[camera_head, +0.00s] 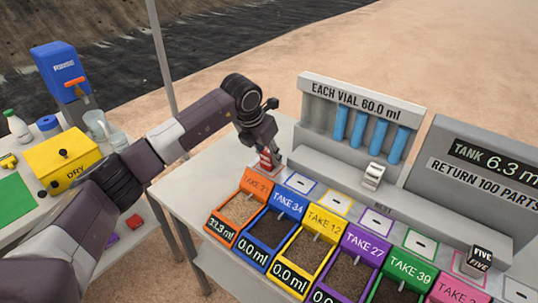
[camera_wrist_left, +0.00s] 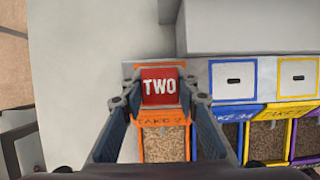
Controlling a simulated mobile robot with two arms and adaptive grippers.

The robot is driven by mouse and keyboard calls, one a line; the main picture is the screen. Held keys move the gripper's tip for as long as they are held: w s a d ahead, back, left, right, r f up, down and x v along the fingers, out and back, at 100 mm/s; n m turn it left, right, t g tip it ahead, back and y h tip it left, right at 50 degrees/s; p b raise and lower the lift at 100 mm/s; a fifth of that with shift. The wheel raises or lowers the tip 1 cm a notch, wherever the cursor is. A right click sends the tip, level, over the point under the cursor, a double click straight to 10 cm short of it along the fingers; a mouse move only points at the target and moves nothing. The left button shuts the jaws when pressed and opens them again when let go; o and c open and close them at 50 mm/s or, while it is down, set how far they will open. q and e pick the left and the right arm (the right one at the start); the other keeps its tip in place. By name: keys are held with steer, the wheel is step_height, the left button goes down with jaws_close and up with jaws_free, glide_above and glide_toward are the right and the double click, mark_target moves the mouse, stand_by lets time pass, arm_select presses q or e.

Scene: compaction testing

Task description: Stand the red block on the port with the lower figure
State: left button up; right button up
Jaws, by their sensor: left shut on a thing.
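The red block (camera_head: 265,160), marked TWO, is between the fingers of my left gripper (camera_head: 268,152). In the left wrist view the red block (camera_wrist_left: 160,86) shows its lettered top, with the gripper (camera_wrist_left: 160,98) fingers on both sides. It is over the orange-outlined port behind the orange bin (camera_head: 238,207), which reads TAKE 21 and 33.3 ml. I cannot tell whether the block touches the port. The blue port (camera_head: 300,183) and yellow port (camera_head: 337,202) are bare; their bins read TAKE 34 and TAKE 12, both 0.0 ml. My right gripper is not in view.
Purple (camera_head: 363,250) and green (camera_head: 409,268) bins continue the row. A block marked FIVE (camera_head: 478,262) and a pale block (camera_head: 373,176) stand near the rear panels. A vial rack (camera_head: 362,92) rises behind. A yellow DRY box (camera_head: 62,160) is on the left table.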

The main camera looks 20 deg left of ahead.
arm_select(q)
steer(key=o, duration=1.2)
steer(key=shift+f, duration=0.1)
steer(key=shift+o, duration=0.2)
steer(key=shift+r, duration=0.35)
steer(key=b+v, duration=0.3)
steer(key=v, duration=0.8)
steer(key=shift+r, duration=0.35)
steer(key=shift+s, duration=0.1)
